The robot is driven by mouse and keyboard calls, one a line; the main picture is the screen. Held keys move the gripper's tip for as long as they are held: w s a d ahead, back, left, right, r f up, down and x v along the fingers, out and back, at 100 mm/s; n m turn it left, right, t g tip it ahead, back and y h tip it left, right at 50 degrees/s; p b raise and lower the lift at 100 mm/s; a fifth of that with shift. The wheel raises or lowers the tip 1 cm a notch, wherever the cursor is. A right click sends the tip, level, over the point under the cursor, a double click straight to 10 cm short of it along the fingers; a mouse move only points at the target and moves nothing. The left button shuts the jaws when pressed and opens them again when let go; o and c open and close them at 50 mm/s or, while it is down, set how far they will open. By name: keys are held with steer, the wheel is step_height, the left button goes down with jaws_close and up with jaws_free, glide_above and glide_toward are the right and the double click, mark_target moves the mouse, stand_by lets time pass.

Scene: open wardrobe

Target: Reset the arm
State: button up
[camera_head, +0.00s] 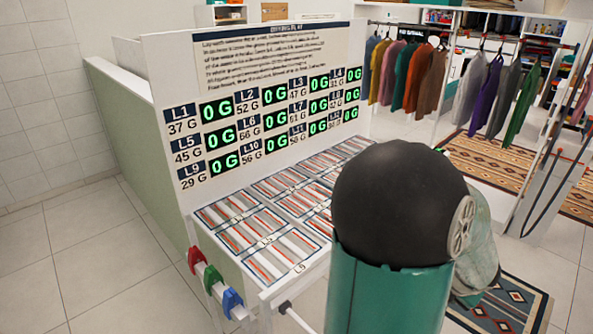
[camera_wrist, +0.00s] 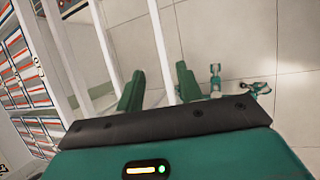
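My gripper (camera_wrist: 159,75) shows in the wrist view as two green fingers standing apart, with nothing between them. It is open and empty, above or beside white bars and the tiled floor. In the head view my arm's black joint and green link fill the lower right middle, and I cannot make out the gripper's fingers there. The arm hides part of the striped tray table (camera_head: 262,228) and the floor behind it.
A white board (camera_head: 275,60) with green "0G" displays stands behind the table. Red (camera_head: 196,260), green (camera_head: 212,279) and blue (camera_head: 231,302) pieces sit at the table's front left corner. Clothes (camera_head: 420,75) hang at the right. Tiled floor (camera_head: 90,260) is clear at the left.

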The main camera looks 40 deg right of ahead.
steer(key=w+a+r+m+t+h, duration=0.1)
steer(key=w+r+m+h, duration=0.2)
steer(key=w, duration=0.4)
steer(key=w+a+r+m+t, duration=0.1)
steer(key=w+r+m+t, duration=0.15)
steer(key=w+r, duration=0.35)
steer(key=w+a+r+m, duration=0.5)
steer(key=w+a+m, duration=0.1)
steer(key=w+a, duration=0.25)
steer(key=s+a+r+m+y, duration=0.2)
steer(key=a+m+y, duration=0.1)
steer(key=a, duration=1.3)
steer(key=s+a+r+m+y, duration=0.2)
steer(key=s+a+m+y, duration=0.1)
steer(key=a, duration=1.4)
steer(key=shift+s+a+m+g+y, duration=0.15)
steer(key=shift+a+m+g+y, duration=0.1)
steer(key=shift+m+g+y, duration=0.3)
steer(key=shift+a, duration=0.15)
